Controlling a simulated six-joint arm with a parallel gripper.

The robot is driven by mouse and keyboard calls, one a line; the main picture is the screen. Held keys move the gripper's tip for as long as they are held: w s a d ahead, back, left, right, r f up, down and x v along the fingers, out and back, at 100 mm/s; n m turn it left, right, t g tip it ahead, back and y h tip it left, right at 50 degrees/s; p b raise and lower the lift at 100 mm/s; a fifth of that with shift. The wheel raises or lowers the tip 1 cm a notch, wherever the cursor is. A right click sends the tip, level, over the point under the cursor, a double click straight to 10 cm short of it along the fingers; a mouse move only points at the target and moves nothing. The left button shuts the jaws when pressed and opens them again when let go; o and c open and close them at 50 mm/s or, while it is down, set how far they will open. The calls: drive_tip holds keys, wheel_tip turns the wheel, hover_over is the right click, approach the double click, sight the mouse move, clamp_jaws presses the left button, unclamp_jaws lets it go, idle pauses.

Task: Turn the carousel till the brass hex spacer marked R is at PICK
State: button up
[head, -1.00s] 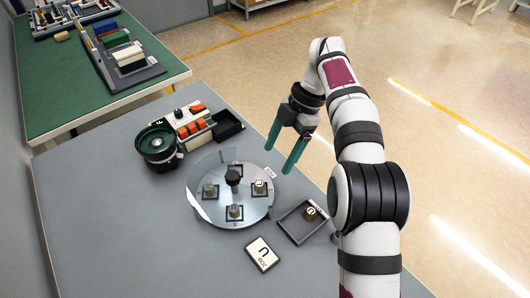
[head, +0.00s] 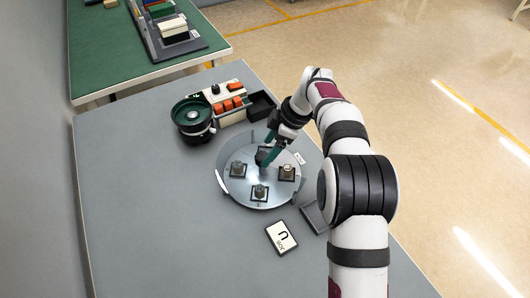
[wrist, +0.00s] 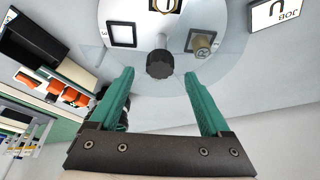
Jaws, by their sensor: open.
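The carousel (head: 240,195) is a pale round disc on the grey bench, with a dark central knob, also in the wrist view (wrist: 159,64). Square nests ring it. In the head view, nests at the left (head: 238,169), right (head: 286,172) and front (head: 260,192) hold small metal parts. In the wrist view, one brass part (wrist: 203,43) sits in a nest right of the knob, and one nest (wrist: 122,34) looks empty. Marks are too small to read surely. A small white label (head: 299,158) stands at the disc's rim, unreadable. My gripper (wrist: 159,74) is open, its green fingers spread around the knob's sides.
A card with JOB and a large letter (head: 281,238) lies in front of the disc. A grey tray (head: 315,218) is partly hidden by my arm. A green bowl feeder (head: 193,115), a box with orange switches (head: 232,103) and a black bin (head: 262,104) stand behind.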

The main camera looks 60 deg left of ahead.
sight(263, 156)
drive_tip(key=shift+x, duration=1.65)
clamp_jaws()
